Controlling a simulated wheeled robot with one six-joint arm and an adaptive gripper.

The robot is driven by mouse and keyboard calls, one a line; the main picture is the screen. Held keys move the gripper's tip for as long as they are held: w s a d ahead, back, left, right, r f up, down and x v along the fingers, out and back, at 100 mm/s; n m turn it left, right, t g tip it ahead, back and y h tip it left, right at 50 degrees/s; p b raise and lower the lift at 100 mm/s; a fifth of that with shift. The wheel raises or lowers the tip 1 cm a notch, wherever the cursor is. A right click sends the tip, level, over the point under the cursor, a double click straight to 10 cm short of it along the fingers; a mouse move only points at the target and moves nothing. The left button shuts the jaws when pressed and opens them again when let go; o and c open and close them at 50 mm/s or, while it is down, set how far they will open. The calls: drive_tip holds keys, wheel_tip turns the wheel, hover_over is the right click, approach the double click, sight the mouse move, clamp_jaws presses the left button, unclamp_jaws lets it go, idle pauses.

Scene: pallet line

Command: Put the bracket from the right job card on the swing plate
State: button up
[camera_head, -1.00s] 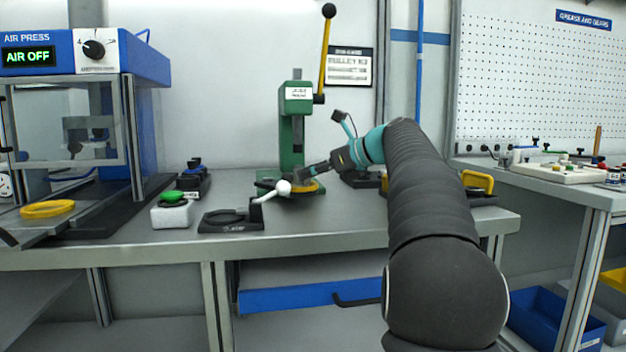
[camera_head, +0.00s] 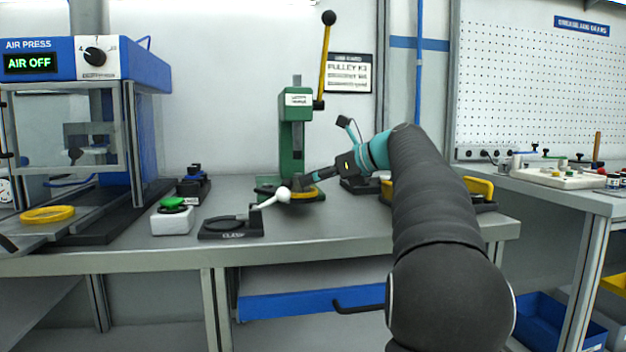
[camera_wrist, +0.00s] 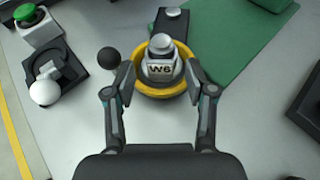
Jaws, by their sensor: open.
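My gripper (camera_wrist: 160,70) is open, its fingers on either side of a grey stepped piece marked W6 (camera_wrist: 161,70) in the wrist view. That piece stands inside a yellow ring (camera_wrist: 160,94). A dark arm (camera_wrist: 172,24) runs from the ring towards a green plate (camera_wrist: 215,45). In the head view my gripper (camera_head: 303,184) is low at the foot of the green press (camera_head: 295,125), over the yellow ring (camera_head: 310,195). The job card (camera_head: 349,73) on the wall seems to read PULLEY K3. I cannot tell which part is the bracket or the swing plate.
A black clamp (camera_head: 231,228) with a white ball handle (camera_head: 283,194) and a green button box (camera_head: 173,217) stand left of my gripper. The air press (camera_head: 85,55) reads AIR OFF. A yellow handle-like part (camera_head: 480,186) is at the bench's right end.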

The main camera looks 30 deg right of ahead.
drive_tip(key=p+v, duration=0.1)
drive_tip(key=v, duration=1)
drive_tip(key=shift+p, duration=0.4)
drive_tip(key=shift+f, duration=0.15)
idle(0.4)
